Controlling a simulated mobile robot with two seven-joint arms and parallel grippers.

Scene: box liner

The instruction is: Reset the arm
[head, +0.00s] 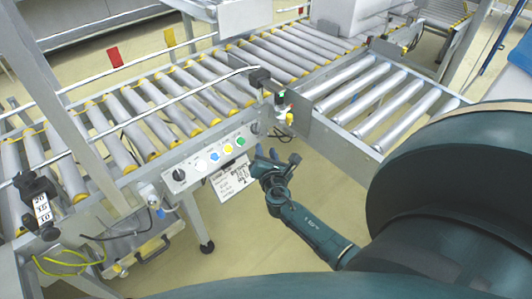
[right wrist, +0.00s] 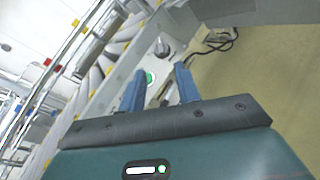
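My right gripper (head: 276,155) is in front of the conveyor's side, just right of the button panel (head: 190,176) in the head view. In the right wrist view its two blue fingers (right wrist: 160,82) stand apart with nothing held between them. A green button (right wrist: 149,77) shows beyond the gap between the fingers, apart from them. My right forearm runs down to the lower right. My left gripper is not in view.
A roller conveyor (head: 150,119) crosses from left to upper right, and a second roller section (head: 385,100) joins it at the right. A paper sign (head: 236,180) hangs below the panel. A metal post (head: 60,105) stands at left. The yellowish floor (head: 250,250) beneath my right arm is clear.

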